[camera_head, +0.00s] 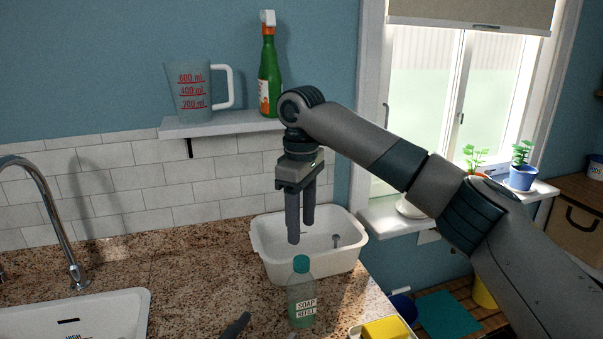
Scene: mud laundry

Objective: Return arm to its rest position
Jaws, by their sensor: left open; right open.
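My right arm (365,143) reaches in from the right, bent at the wrist. Its gripper (300,225) points down in front of the white tub (355,262), above the soap bottle, with nothing between its fingers. The fingers are seen nearly edge-on and look close together. My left gripper (262,331) shows only as dark fingertips at the bottom edge, apart and left of and below the soap bottle. The rest of the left arm is out of view.
A soap refill bottle (301,297) stands upright on the granite counter (190,262). A yellow sponge (385,328) lies front right. A sink (75,312) and tap (60,220) are left. A shelf (225,124) holds a measuring jug (190,95) and spray bottle (268,75). Potted plants (522,175) line the windowsill.

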